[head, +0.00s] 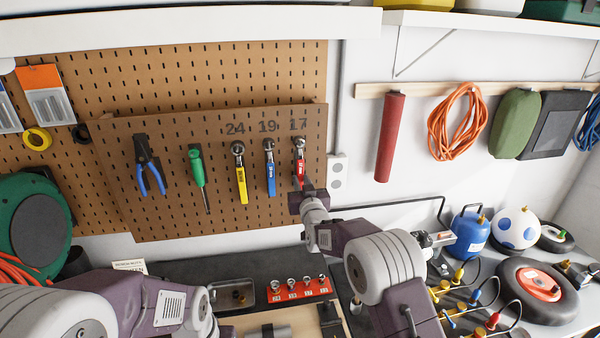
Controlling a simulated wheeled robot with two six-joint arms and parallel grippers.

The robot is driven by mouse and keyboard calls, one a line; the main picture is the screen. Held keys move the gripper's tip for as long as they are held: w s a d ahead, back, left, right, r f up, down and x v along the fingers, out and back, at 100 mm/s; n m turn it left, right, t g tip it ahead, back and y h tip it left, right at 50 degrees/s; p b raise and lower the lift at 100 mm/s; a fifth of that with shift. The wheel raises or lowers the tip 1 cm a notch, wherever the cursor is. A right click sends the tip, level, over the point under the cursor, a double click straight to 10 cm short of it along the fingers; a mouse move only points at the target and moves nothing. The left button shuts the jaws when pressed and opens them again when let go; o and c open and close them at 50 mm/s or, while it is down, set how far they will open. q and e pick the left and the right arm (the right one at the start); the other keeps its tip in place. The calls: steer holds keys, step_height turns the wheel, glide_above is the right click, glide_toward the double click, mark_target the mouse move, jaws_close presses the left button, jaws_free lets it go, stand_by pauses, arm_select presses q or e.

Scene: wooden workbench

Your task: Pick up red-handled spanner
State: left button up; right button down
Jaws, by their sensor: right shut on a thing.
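The red-handled spanner (299,164) hangs upright on the pegboard panel (220,190), under the number 17. My right gripper (300,186) is at the lower end of its red handle and is shut on it. The spanner's head and upper handle show above the gripper; the handle's lower end is hidden. The blue-handled spanner (270,172) hangs just left of it under 19, and the yellow-handled spanner (241,178) hangs under 24. My left arm comes in at the lower left, and its gripper is not clearly visible.
Green screwdriver (198,172) and blue-handled pliers (149,166) hang further left on the panel. Below, a red socket rack (298,289) and a metal tray (232,295) sit on the bench. A wall socket (337,175) is right of the panel. Hoses and a tyre (537,290) fill the right.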

steer(key=shift+b, duration=0.75)
steer(key=shift+s+r+b, duration=0.15)
steer(key=shift+s+b, duration=0.15)
steer(key=s+d+b, duration=0.1)
steer(key=s+b, duration=0.2)
steer(key=s, duration=0.5)
steer(key=s+d+b, duration=0.2)
steer(key=s+b, duration=0.2)
steer(key=s, duration=0.5)
steer(key=shift+d+r, duration=0.2)
steer(key=shift+d, duration=0.05)
